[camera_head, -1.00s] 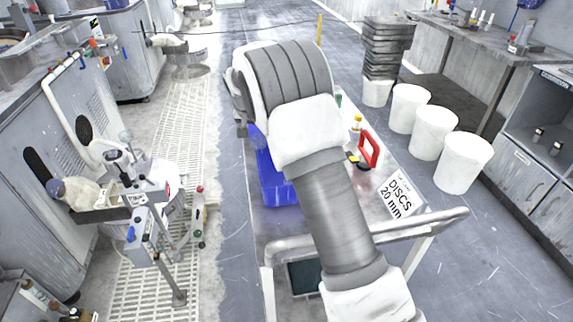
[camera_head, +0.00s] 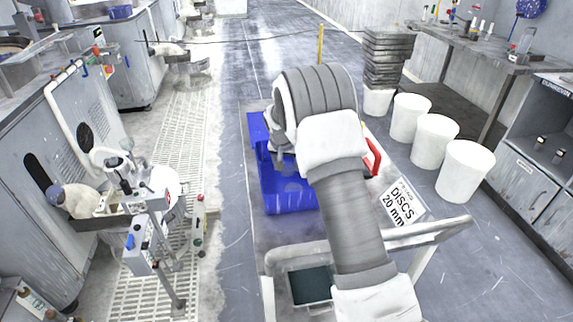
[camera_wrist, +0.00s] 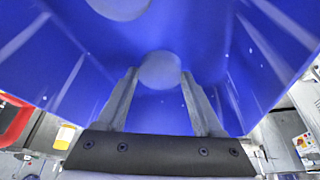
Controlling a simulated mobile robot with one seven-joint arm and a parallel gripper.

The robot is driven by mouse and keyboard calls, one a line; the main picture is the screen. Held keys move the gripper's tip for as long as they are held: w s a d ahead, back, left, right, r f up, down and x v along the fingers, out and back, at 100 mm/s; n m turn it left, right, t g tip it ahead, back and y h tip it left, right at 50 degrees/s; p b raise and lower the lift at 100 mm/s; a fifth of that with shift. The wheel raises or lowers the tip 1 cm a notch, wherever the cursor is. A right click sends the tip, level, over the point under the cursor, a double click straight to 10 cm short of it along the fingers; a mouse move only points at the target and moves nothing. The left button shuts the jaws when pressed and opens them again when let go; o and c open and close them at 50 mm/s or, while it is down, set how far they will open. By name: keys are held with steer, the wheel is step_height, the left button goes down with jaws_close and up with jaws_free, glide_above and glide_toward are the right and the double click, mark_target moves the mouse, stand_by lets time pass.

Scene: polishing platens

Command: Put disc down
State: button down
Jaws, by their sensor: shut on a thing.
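My gripper (camera_wrist: 160,76) is shut on a pale grey disc (camera_wrist: 160,70), held between its fingertips in the wrist view. The blue bin (camera_wrist: 215,35) fills the background, with the fingers pointing into it. Another round pale disc (camera_wrist: 118,7) shows at the top edge against the blue. In the head view the blue bin (camera_head: 285,198) sits on the cart, with my arm over its right part. My arm hides the held disc there. I cannot tell whether the held disc touches the bin.
A red-handled thing (camera_head: 373,157) and a "DISCS 20 mm" sign (camera_head: 402,201) are on the cart right of the bin. White buckets (camera_head: 465,170) stand on the floor to the right. A polishing machine (camera_head: 140,195) stands to the left.

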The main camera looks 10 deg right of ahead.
steer(key=shift+f, duration=0.15)
steer(key=shift+c, duration=0.2)
jaws_free()
